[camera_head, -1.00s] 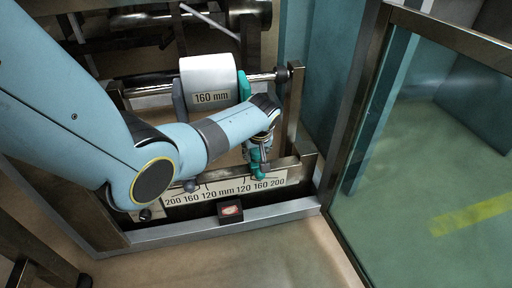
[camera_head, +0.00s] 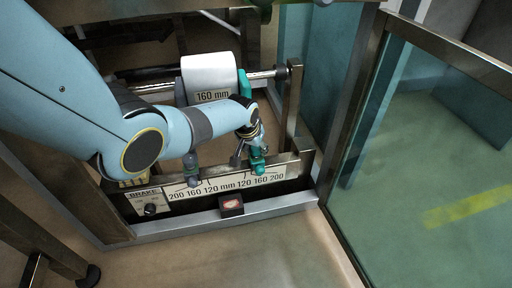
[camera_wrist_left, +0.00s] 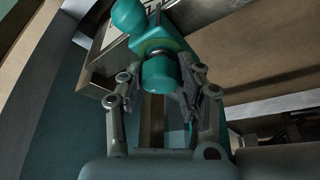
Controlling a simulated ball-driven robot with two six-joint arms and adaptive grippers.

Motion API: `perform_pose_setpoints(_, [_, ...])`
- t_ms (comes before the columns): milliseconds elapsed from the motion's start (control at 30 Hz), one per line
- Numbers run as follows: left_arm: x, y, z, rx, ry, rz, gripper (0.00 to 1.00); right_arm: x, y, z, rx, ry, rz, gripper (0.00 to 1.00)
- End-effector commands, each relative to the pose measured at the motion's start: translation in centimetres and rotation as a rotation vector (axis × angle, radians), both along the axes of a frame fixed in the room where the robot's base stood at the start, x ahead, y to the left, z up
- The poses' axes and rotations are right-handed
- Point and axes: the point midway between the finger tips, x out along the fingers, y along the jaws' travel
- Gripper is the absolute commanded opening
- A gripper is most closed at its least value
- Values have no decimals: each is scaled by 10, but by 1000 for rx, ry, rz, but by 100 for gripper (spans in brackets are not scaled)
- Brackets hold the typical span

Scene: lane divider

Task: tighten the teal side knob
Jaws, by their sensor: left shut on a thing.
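The teal side knob (camera_wrist_left: 160,72) is a rounded teal cap in the left wrist view, on a teal block with a larger teal ball (camera_wrist_left: 128,14) above it. My left gripper (camera_wrist_left: 158,88) is shut on the knob, one finger on each side. In the head view my left gripper (camera_head: 250,146) is at the right half of the scale strip (camera_head: 222,184), at a teal guide piece (camera_head: 257,166). The fingers and knob are small and partly hidden there by my wrist. My right gripper is not in view.
A white roll (camera_head: 210,76) marked 160 mm sits on a metal shaft behind. A grey guide piece (camera_head: 191,166) stands on the scale's left half. A brake plate (camera_head: 146,200) and a small black box (camera_head: 231,205) are in front. A framed glass panel (camera_head: 440,160) stands at right.

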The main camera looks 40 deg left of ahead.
Motion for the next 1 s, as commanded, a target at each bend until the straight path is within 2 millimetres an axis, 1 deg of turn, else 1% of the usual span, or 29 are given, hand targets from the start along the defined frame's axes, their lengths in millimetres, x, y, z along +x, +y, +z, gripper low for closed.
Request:
perform_pose_setpoints(400, [0,0,0,0,0,-7,2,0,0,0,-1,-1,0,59])
perform_pose_setpoints(433, [0,0,0,-1,0,-6,37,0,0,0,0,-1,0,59])
perform_pose_setpoints(600, [0,0,0,-1,0,-6,59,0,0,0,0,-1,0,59])
perform_pose_setpoints(867, [0,0,0,-1,0,-6,59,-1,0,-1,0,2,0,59])
perform_pose_setpoints(1000, [-2,0,5,1,-1,-6,59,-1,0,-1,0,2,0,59])
